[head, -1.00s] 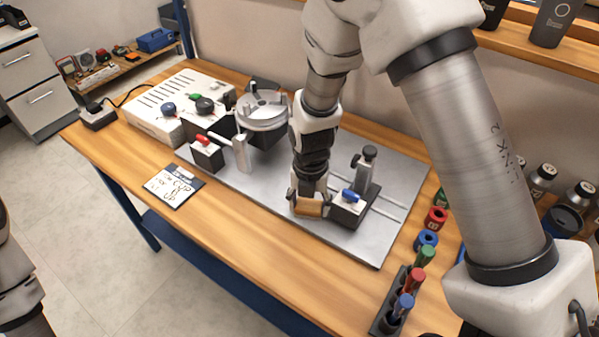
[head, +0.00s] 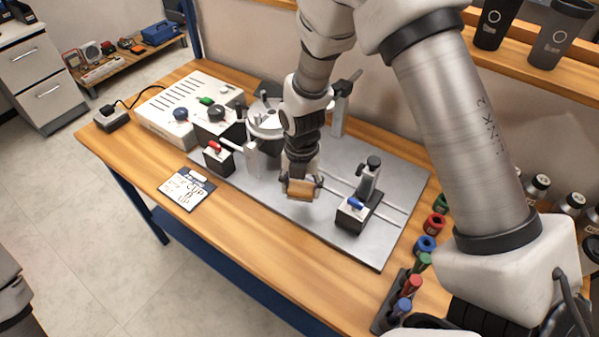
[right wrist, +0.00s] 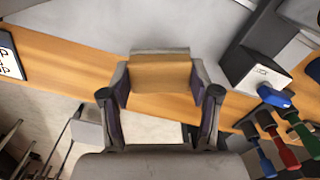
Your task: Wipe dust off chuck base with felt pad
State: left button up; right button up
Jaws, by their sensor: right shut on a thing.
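My right gripper (head: 301,186) is shut on a tan felt pad (head: 301,190), with a finger on each side. The pad also shows between the fingers in the right wrist view (right wrist: 160,75). It is over the front part of the grey metal plate (head: 335,222); I cannot tell whether it touches. The round metal chuck (head: 264,124) stands behind and left of the gripper, partly hidden by my right arm. I cannot make out dust. My left gripper is not in view.
A blue-levered block (head: 352,216) stands right of the pad, and a red-levered block (head: 217,160) stands left. A white control box (head: 183,100) is at the back left. A note card (head: 186,188) lies in front. Colored-handled tools (head: 409,286) stand at the right.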

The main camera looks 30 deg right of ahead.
notch_tip(320, 180, up, 2)
jog(key=shift+p, duration=0.65)
jog(key=shift+s+r, duration=0.15)
jog(key=shift+r, duration=0.1)
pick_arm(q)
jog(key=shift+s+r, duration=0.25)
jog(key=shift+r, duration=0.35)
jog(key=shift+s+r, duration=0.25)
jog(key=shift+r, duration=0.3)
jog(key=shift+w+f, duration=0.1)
pick_arm(e)
jog(key=shift+f, duration=0.15)
